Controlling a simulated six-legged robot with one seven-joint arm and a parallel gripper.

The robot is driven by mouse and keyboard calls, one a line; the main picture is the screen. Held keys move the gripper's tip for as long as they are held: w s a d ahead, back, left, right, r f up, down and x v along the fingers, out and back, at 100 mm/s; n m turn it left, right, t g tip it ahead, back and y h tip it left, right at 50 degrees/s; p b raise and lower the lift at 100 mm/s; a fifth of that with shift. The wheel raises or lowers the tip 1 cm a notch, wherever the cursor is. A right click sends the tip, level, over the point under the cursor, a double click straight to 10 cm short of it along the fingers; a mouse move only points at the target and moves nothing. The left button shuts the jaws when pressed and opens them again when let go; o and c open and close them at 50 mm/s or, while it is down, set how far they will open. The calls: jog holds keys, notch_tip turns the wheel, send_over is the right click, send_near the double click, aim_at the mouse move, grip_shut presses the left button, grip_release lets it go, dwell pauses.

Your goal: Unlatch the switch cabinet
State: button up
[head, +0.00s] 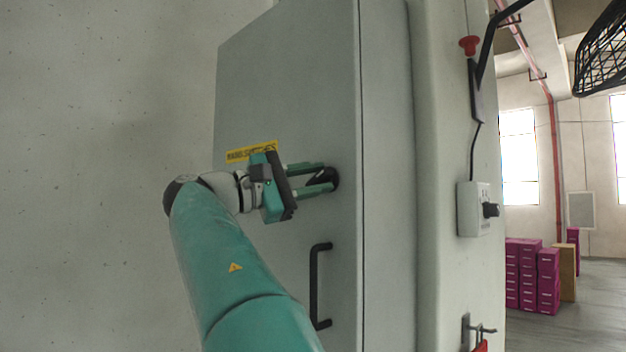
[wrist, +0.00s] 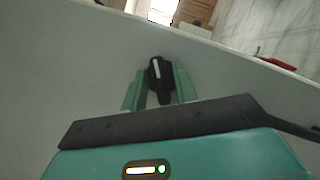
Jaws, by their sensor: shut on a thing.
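The grey switch cabinet (head: 285,95) stands in front of me with its door closed. A black rotary latch knob (wrist: 160,85) with a white line sits on the door. In the head view the latch knob (head: 330,178) is partly hidden by my fingers. My gripper (head: 318,178) is at the knob, its two green fingers on either side and shut on it. In the wrist view the fingers of my gripper (wrist: 160,90) flank the knob, and the white line points roughly along them. A black bar handle (head: 319,287) is fixed to the door below the knob.
A yellow label (head: 251,152) is on the door behind my gripper. To the right, a light post carries a control box (head: 474,209) with a black knob and a red-topped lever (head: 468,46). Purple boxes (head: 533,275) are stacked on the floor beyond. A plain wall fills the left.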

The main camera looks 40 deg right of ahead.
jog(key=m+y, duration=0.2)
jog(key=m, duration=0.4)
dwell(0.4)
jog(key=o, duration=0.7)
jog(key=shift+c, duration=0.2)
jog(key=shift+a, duration=0.1)
jog(key=v, duration=1.3)
jog(key=shift+w+a+r, duration=0.2)
jog(key=shift+a, duration=0.05)
